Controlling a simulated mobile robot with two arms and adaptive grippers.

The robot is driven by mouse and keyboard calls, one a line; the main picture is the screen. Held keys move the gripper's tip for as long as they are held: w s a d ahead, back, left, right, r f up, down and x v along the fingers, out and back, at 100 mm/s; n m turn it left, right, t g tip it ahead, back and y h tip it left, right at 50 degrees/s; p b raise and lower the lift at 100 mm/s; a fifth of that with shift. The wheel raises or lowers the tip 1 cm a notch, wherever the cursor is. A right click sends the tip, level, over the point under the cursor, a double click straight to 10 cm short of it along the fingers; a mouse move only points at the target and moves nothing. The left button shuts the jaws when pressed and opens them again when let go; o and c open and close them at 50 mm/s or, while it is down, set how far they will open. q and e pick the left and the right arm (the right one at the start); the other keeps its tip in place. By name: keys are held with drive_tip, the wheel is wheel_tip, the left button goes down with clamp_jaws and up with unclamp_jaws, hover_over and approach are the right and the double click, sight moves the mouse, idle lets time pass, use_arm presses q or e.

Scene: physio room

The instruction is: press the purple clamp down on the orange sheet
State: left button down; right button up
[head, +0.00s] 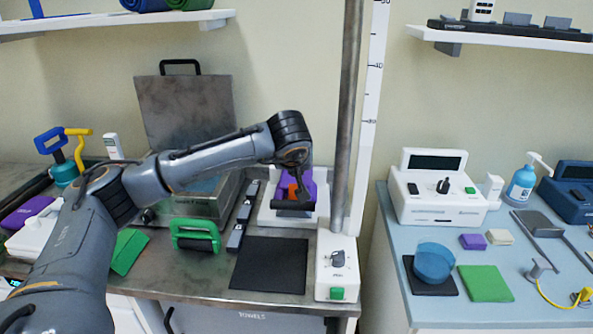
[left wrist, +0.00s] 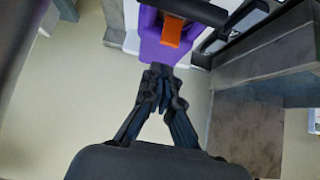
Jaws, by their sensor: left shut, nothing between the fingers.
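The purple clamp (head: 309,188) stands on a white base on the metal counter, with a dark bar (head: 295,207) across its front. A small orange piece (head: 292,192) shows beside the purple; I cannot tell whether it is the orange sheet or part of the clamp. In the left wrist view the purple part (left wrist: 152,42) and the orange piece (left wrist: 172,31) lie just beyond my left gripper (left wrist: 162,69). Its fingers are shut and empty, with tips close to the purple part; contact is unclear. In the head view my wrist hides the fingers. My right gripper is out of view.
A metal post (head: 347,120) and a white control box (head: 337,265) stand right of the clamp. A black mat (head: 270,265) lies in front, and a green-handled block (head: 195,236) is to the left. A metal box with raised lid (head: 185,105) stands behind my arm.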

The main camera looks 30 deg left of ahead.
use_arm(q)
drive_tip(key=shift+s+f, duration=0.1)
drive_tip(key=shift+f, duration=0.25)
drive_tip(key=shift+r, duration=0.1)
drive_tip(key=v, duration=1.2)
